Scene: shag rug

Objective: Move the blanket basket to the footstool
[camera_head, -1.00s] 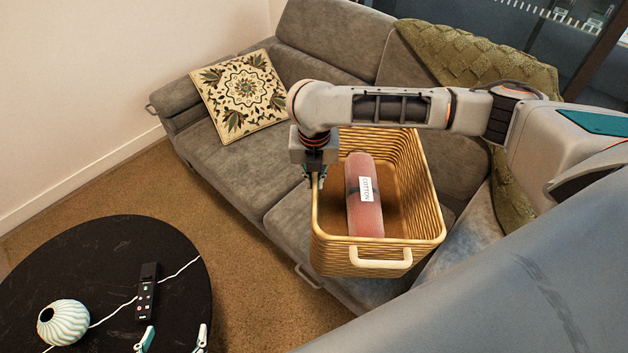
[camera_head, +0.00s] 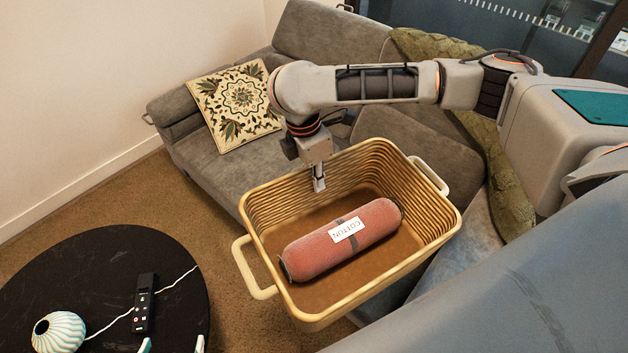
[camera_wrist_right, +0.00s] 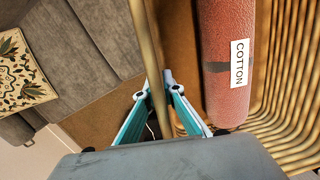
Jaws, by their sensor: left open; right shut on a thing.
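The wicker blanket basket (camera_head: 275,215), with pale handles at two ends, is in front of the sofa in the head view. A rolled pink blanket (camera_head: 310,258) labelled COTTON lies in it. My right gripper (camera_head: 319,186) is shut on the basket's far-side rim, pointing down. In the right wrist view the fingers (camera_wrist_right: 158,97) close around the rim (camera_wrist_right: 148,50), with the blanket (camera_wrist_right: 222,60) to the right. My left gripper (camera_head: 172,346) shows only its two separated fingertips at the bottom edge, open and empty. I cannot make out a footstool.
A grey sofa (camera_head: 225,152) with a patterned cushion (camera_head: 237,103) and a green throw (camera_head: 440,52) stands behind. A round black table (camera_head: 95,262) at lower left carries a striped vase (camera_head: 58,332) and a black remote (camera_head: 145,303). Brown carpet (camera_head: 215,225) lies open between them.

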